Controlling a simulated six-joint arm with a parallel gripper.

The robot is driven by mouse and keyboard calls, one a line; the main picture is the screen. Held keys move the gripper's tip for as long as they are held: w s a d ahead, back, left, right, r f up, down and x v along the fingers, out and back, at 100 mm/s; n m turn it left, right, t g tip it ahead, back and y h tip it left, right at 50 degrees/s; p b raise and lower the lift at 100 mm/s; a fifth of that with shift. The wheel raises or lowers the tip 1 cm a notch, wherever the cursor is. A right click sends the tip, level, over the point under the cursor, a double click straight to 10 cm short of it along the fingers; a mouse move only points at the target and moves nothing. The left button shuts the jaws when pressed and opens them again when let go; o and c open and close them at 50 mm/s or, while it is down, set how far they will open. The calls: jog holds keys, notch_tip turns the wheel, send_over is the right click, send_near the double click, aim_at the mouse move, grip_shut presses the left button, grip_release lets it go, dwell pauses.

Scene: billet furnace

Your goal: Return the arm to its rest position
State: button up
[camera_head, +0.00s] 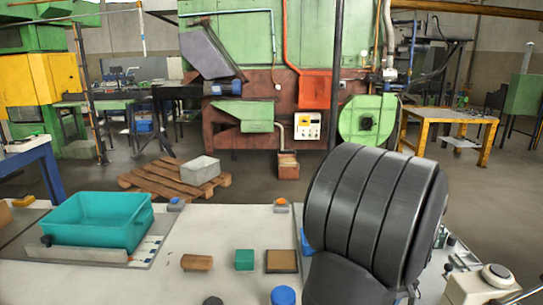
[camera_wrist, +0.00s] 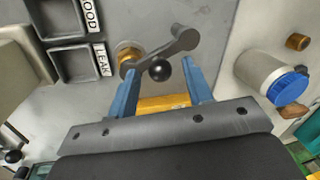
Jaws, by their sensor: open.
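My gripper (camera_wrist: 162,92) shows in the wrist view with its two blue fingers spread apart. A grey lever (camera_wrist: 160,51) with a black ball knob (camera_wrist: 160,69) and a brass fitting (camera_wrist: 129,57) lies beyond and partly between the fingertips. Nothing is clearly held; I cannot tell whether a finger touches the lever. A yellow-orange part (camera_wrist: 163,103) shows between the finger bases. In the head view my own dark arm fills the right foreground, and the gripper is hidden.
The worktop (camera_head: 215,225) bears a teal bin (camera_head: 100,220), wooden block (camera_head: 197,262), green block (camera_head: 244,260) and blue lid (camera_head: 283,295). The wrist view shows a tray marked LEAK (camera_wrist: 77,64) and a white blue-lidded jar (camera_wrist: 262,70). A pallet (camera_head: 160,178) lies on the floor beyond.

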jog(key=d+r, duration=0.3)
jog(key=r, duration=1.4)
jog(key=a+f, duration=0.1)
jog(key=f, duration=0.4)
jog(key=a+f, duration=0.1)
jog(key=f, duration=0.5)
jog(key=a+f, duration=0.1)
jog(key=f, duration=0.5)
jog(key=shift+w+a+f+n, duration=0.1)
jog(key=shift+w+f+n, duration=0.05)
jog(key=shift+f+n, duration=0.15)
jog(key=shift+w+a+r+n, duration=0.15)
jog(key=shift+w+n, duration=0.1)
jog(key=shift+n, duration=0.3)
jog(key=shift+w+a+f+n, duration=0.1)
jog(key=shift+w+a+n, duration=0.1)
jog(key=shift+n, duration=0.35)
jog(key=shift+w+a+n+g+h, duration=0.35)
jog(key=shift+a+n, duration=0.55)
jog(key=shift+n, duration=1.3)
jog(key=shift+w+a+n+g+h, duration=0.2)
jog(key=shift+a+n+h, duration=0.5)
jog(key=shift+n, duration=1.5)
jog(key=shift+w+a+n+g+h, duration=0.15)
jog(key=shift+w+a+n+g, duration=0.15)
jog(key=shift+a+n, duration=1.4)
jog(key=shift+d+n, duration=0.5)
jog(key=shift+d, duration=0.05)
